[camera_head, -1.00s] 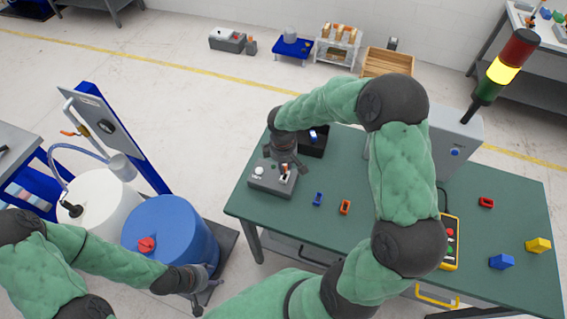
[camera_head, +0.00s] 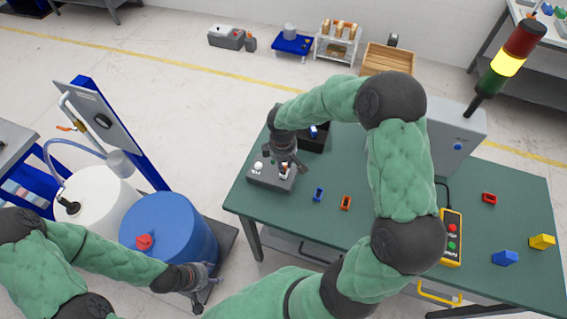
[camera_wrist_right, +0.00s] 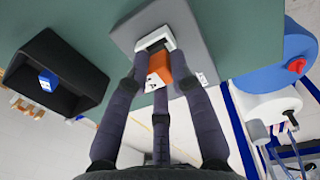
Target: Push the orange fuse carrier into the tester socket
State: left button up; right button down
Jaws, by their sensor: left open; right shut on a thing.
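The orange fuse carrier (camera_wrist_right: 160,66) is between the fingers of my right gripper (camera_wrist_right: 162,80), which is shut on it. The carrier is at the white-rimmed socket (camera_wrist_right: 154,42) of the grey tester (camera_wrist_right: 203,42); how deep it sits cannot be told. In the head view my right gripper (camera_head: 284,166) is over the tester (camera_head: 262,176), at the table's left side, and its fingers mostly hide the carrier. My left gripper (camera_head: 207,288) is open and empty, low beside the blue drum, away from the table.
A black bin (camera_head: 316,137) with a blue piece inside stands behind the tester. A blue drum (camera_head: 168,235) stands left of the table.

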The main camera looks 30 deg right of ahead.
jog(key=shift+f+b, duration=1)
jog(key=shift+f, duration=0.35)
dwell(0.6)
jog(key=c, duration=1)
grip_release()
jog(key=shift+r, duration=0.2)
jog(key=shift+r+p, duration=2.15)
jog(key=shift+r, duration=0.7)
jog(key=shift+w+r, duration=0.1)
jog(key=shift+r, duration=0.45)
notch_tip(320, 180, up, 11)
jog(key=shift+s+a, duration=0.3)
jog(key=shift+f, duration=0.1)
